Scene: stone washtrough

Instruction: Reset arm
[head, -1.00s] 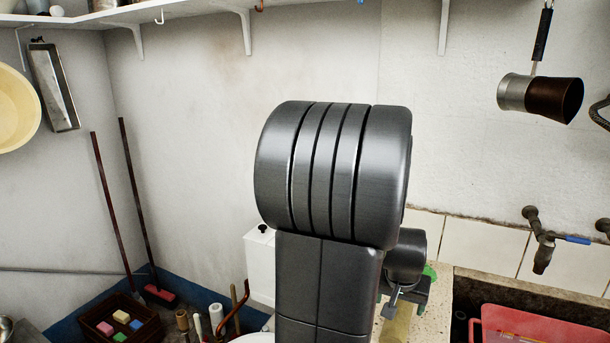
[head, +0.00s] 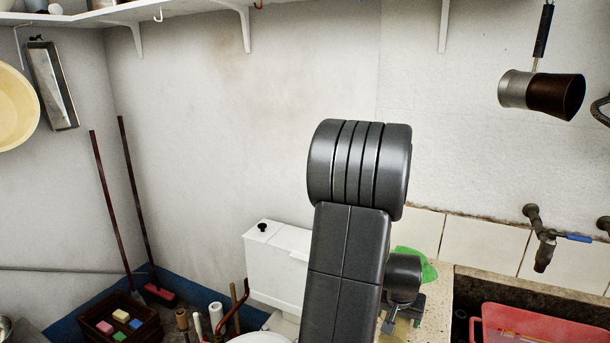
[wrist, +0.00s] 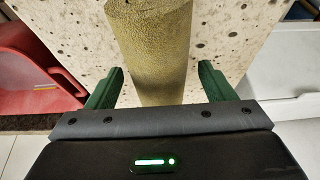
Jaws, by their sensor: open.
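My gripper (wrist: 160,88) is open in the wrist view, with one green finger on each side. A yellow-green, rough-surfaced cylinder (wrist: 150,50) stands between and beyond the fingers on the speckled stone ledge (wrist: 235,30). I cannot tell whether the fingers touch it; gaps show on both sides. In the head view my arm fills the middle, and its links hide most of the gripper. Part of the wrist shows low, over the stone ledge (head: 438,295).
A red basin (head: 530,325) sits in the trough at lower right, under a tap (head: 545,250). A green cloth (head: 428,270) lies on the ledge. A white toilet tank (head: 275,262) stands left of my arm. A crate of blocks (head: 95,332) and two poles stand at far left.

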